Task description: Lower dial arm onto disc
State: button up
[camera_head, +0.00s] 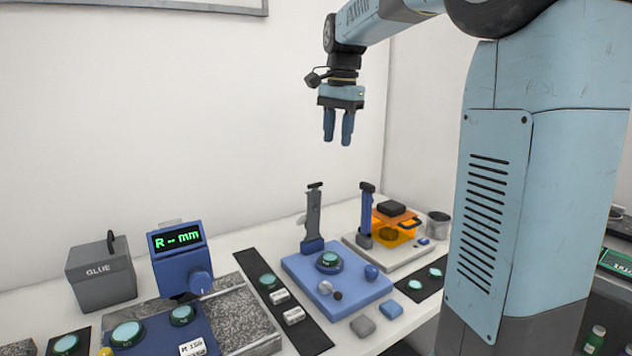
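A blue base plate (300,268) stands on the bench right of centre. A disc (330,258) in a dark green ring sits on it. A grey upright arm (313,212) with a black top rises at the plate's back left, apart from the disc; it looks like the dial arm, raised. A blue post (366,212) with a dark top stands just behind and right, at the neighbouring station. My gripper (338,142) hangs fingers down, well above the plate and both uprights. Its two fingers are apart with nothing between them.
A blue readout box (178,262) shows "R -- mm" at left, beside a grey GLUE box (101,275). An orange housing (393,226) and grey cup (438,224) stand behind right. Dark strips hold discs. A small grey knobbed part (327,288) is on the plate's front.

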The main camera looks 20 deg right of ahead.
jog(key=w+a+f+m+g, duration=0.1)
jog(key=w+a+m+g, duration=0.2)
jog(key=w, duration=0.8)
jog(key=shift+m+t+h, duration=0.4)
jog(key=shift+m+t, duration=0.2)
jog(key=f, duration=0.4)
jog(key=s+f, duration=0.1)
jog(key=f, duration=0.9)
jog(key=shift+s+d, duration=0.25)
jog(key=shift+d, duration=0.05)
jog(key=shift+r, duration=0.1)
grip_shut()
